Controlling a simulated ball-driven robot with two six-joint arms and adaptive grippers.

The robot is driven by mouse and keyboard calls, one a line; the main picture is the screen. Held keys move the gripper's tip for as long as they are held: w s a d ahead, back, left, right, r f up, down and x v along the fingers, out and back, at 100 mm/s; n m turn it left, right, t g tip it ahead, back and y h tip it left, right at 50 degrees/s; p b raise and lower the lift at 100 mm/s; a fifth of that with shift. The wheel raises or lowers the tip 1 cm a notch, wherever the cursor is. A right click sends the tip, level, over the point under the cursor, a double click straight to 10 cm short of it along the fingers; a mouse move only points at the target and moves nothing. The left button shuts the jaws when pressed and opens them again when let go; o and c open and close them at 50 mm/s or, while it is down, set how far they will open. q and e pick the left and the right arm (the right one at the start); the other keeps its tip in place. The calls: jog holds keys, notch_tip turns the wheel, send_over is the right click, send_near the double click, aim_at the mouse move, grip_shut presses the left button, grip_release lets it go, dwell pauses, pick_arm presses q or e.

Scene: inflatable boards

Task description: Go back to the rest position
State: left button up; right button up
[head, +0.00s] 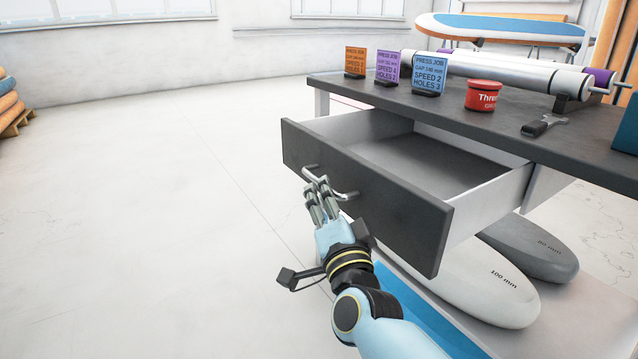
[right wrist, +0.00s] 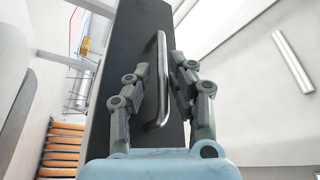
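My right gripper (head: 317,184) is at the metal handle (head: 347,195) on the dark front of the pulled-out drawer (head: 400,212). In the right wrist view, the two fingers (right wrist: 158,82) stand close on either side of the handle bar (right wrist: 163,108) and look closed on it. Contact at the very fingertips is hard to make out. The inside of the drawer that shows is empty. My left gripper is in neither view.
The dark tabletop (head: 465,115) holds three job signs, a red tin (head: 483,96), a wrench-like tool (head: 544,126) and a long roller (head: 500,72). Large rounded shapes (head: 480,288) lie under the drawer. The floor to the left (head: 150,200) is clear.

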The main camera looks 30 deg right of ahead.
jog(key=v, duration=0.3)
dwell(0.5)
jog(key=s+f+n+g+y+p, duration=0.25)
jog(key=s+f, duration=0.35)
jog(key=f, duration=0.3)
jog(key=s+a+f+n+g+y+p, duration=0.1)
jog(key=s+f+n+g, duration=0.4)
jog(key=f, duration=0.5)
jog(key=s+f+n+g+y+p, duration=0.1)
jog(key=s+f+n+g+p, duration=0.1)
jog(key=s+f, duration=0.6)
jog(key=s+d+f+n+g+p, duration=0.1)
jog(key=s+d+f+g, duration=0.1)
jog(key=s, duration=0.9)
jog(key=s+d+f+n+g+p, duration=0.2)
jog(key=s+f+g, duration=0.2)
jog(key=s, duration=0.6)
jog(key=s+d+f+n+g+p, duration=0.1)
jog(key=s+d+f+n+g, duration=0.1)
jog(key=s, duration=0.9)
notch_tip(320, 180, down, 3)
jog(key=shift+s+d+f+g, duration=0.2)
jog(key=shift+s+d+g, duration=0.3)
jog(key=shift+g, duration=0.45)
jog(key=shift+w+n+h, duration=0.15)
jog(key=shift+n+h, duration=0.1)
